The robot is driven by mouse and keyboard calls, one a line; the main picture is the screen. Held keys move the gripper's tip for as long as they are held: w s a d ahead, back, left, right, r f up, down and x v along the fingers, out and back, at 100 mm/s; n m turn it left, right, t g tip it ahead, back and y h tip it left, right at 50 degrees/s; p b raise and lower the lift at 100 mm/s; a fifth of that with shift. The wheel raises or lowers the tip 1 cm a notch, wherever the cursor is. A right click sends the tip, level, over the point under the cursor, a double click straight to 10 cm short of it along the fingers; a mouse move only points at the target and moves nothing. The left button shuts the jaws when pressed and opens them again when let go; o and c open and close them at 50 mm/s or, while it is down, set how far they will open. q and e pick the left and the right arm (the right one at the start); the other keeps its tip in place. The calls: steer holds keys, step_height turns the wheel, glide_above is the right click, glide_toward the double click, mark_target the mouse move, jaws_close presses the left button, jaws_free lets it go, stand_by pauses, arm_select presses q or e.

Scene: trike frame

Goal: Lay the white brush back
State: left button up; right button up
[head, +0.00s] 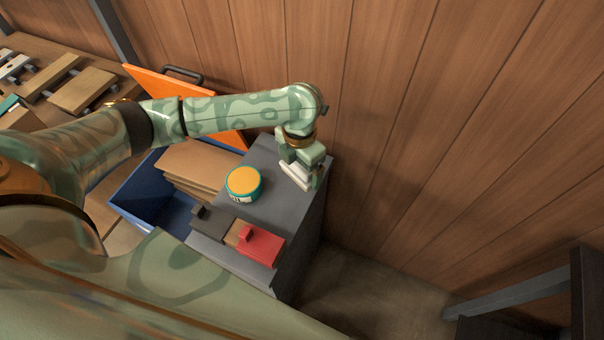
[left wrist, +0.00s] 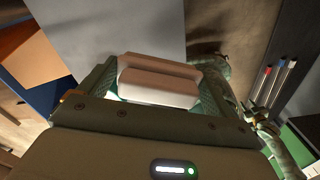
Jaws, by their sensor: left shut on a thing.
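My left gripper (head: 300,168) is shut on the white brush (head: 295,177) at the back right of a grey cabinet top (head: 270,200). In the left wrist view the brush (left wrist: 158,80) lies across between the two fingers, with a pale body and a brownish-pink strip. Whether the brush touches the top or hangs just above it, I cannot tell. A dark brush-like block (head: 213,222) and a red one (head: 261,245) sit side by side along the front edge of the top.
A tin with a yellow lid (head: 243,181) stands on the cabinet top, left of the gripper. A blue box (head: 138,187) with an orange lid (head: 155,84) and brown boards (head: 195,162) is to the left. A wooden wall (head: 400,110) rises close behind.

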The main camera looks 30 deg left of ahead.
arm_select(q)
steer(key=shift+w+a+f+b, duration=0.25)
steer(key=shift+w+f, duration=0.1)
steer(key=shift+f, duration=0.2)
steer(key=shift+w+a+f+b, duration=0.2)
steer(key=shift+w+f, duration=0.15)
steer(key=shift+f, duration=0.15)
step_height(320, 180, down, 4)
steer(key=shift+w+r+b, duration=0.15)
steer(key=shift+r+b, duration=0.05)
steer(key=shift+b, duration=0.9)
steer(key=shift+r, duration=0.2)
steer(key=shift+f, duration=0.15)
steer(key=o, duration=0.7)
arm_select(e)
steer(key=f, duration=0.1)
steer(key=s+f, duration=0.1)
steer(key=f, duration=0.1)
steer(key=shift+a+f, duration=0.1)
arm_select(q)
step_height(320, 180, up, 12)
steer(key=p, duration=0.6)
steer(key=shift+r, duration=0.2)
arm_select(e)
steer(key=r, duration=0.2)
steer(key=w+r, duration=0.2)
steer(key=r, duration=0.1)
steer(key=shift+r, duration=0.3)
